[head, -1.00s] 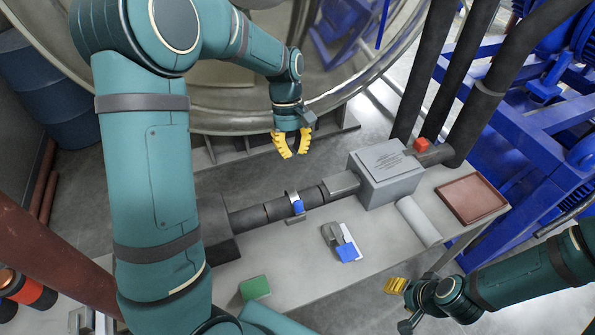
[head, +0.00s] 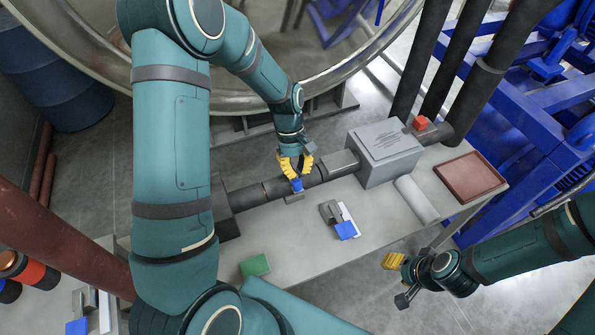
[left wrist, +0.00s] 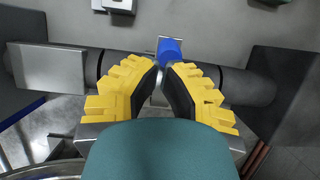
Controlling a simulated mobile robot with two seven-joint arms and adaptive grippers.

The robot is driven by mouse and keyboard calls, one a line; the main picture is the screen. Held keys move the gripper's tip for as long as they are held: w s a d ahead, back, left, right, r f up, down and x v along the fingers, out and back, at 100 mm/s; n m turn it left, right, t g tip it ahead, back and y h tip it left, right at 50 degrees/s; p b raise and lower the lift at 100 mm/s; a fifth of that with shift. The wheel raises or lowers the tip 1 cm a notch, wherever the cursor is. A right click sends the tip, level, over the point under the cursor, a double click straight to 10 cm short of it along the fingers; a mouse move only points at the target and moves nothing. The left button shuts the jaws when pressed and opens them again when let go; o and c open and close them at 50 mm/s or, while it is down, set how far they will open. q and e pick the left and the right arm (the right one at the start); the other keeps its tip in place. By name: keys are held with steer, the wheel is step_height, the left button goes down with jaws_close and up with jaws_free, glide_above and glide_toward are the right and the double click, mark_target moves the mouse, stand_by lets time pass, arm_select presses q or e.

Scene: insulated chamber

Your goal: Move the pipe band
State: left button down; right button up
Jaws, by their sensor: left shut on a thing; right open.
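The pipe band is a metal band with a blue block (head: 296,185) on it, around the dark pipe (head: 248,196) above the grey table. My left gripper (head: 295,172) reaches down from above, its yellow fingers shut on the band at the blue block. In the left wrist view the blue block (left wrist: 169,50) shows just beyond the fingertips (left wrist: 168,68), and the fingers cover much of the band. My right gripper (head: 393,261) is open and empty, off the table's front edge at the lower right.
A grey box (head: 384,151) sits on the pipe to the right. On the table (head: 310,245) are a grey clamp-like part with a blue piece (head: 345,230), a white roll (head: 416,199), a red-brown tray (head: 470,174) and a green block (head: 255,265). Blue machinery stands at the right.

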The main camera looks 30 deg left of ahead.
mark_target(301, 186)
arm_select(q)
steer(key=shift+s+d+f, duration=0.1)
steer(key=shift+f, duration=0.35)
steer(key=shift+s+f, duration=0.1)
steer(key=shift+s+d+f+t+y+b, duration=0.2)
steer(key=shift+d+f+t+y+b, duration=0.2)
steer(key=shift+y, duration=0.1)
steer(key=shift+s+d+f+b, duration=0.3)
steer(key=shift+f, duration=0.2)
steer(key=shift+s+d+f+b, duration=0.25)
steer(key=shift+f, duration=0.25)
steer(key=shift+r, duration=0.1)
